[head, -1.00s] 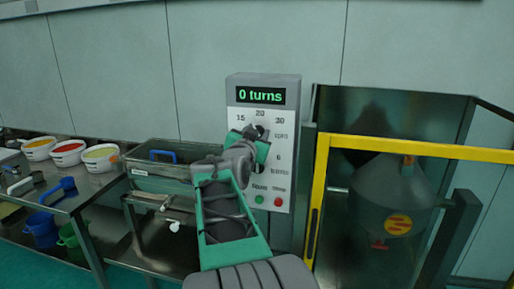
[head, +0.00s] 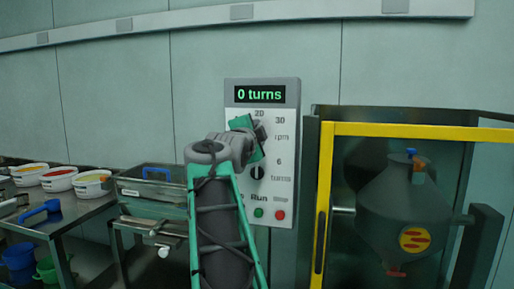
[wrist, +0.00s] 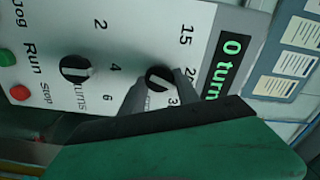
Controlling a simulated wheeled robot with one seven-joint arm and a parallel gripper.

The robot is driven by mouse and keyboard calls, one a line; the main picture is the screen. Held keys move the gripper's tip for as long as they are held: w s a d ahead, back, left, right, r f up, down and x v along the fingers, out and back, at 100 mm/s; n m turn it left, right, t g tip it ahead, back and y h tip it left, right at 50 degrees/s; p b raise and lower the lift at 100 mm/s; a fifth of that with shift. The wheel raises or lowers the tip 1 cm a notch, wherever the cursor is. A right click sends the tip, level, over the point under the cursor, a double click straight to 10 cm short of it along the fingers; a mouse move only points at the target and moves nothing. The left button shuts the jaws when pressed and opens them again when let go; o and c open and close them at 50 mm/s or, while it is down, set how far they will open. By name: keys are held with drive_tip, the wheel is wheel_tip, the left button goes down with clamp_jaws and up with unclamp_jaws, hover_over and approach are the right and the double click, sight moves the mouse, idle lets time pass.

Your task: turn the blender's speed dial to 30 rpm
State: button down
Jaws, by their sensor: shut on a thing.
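The grey control panel (head: 286,150) has a display (head: 258,95) reading "0 turns" in green. The black speed dial (wrist: 160,76) is on the panel, amid the marks 15, 20 and 30, in the wrist view. In the head view my gripper (head: 258,135) hides the dial. The blender drum (head: 385,215), a grey cone with a yellow and red emblem, stands behind the yellow-framed guard.
The turns dial (head: 257,172) sits below the speed dial; a green button (head: 258,212) and a red button (head: 280,215) are lower. The yellow guard frame (head: 324,200) stands right of the panel. A steel table (head: 75,215) with tubs is at left.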

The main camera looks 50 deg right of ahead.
drive_tip(key=shift+f+m+b, duration=0.2)
drive_tip(key=shift+m+b, duration=2.15)
drive_tip(key=shift+m, duration=0.55)
drive_tip(key=shift+r, duration=0.1)
drive_tip(key=c, duration=0.9)
unclamp_jaws()
drive_tip(key=v, duration=0.7)
drive_tip(key=shift+s+a+b, duration=0.15)
drive_tip(key=shift+a+b, duration=0.2)
drive_tip(key=shift+b, duration=0.05)
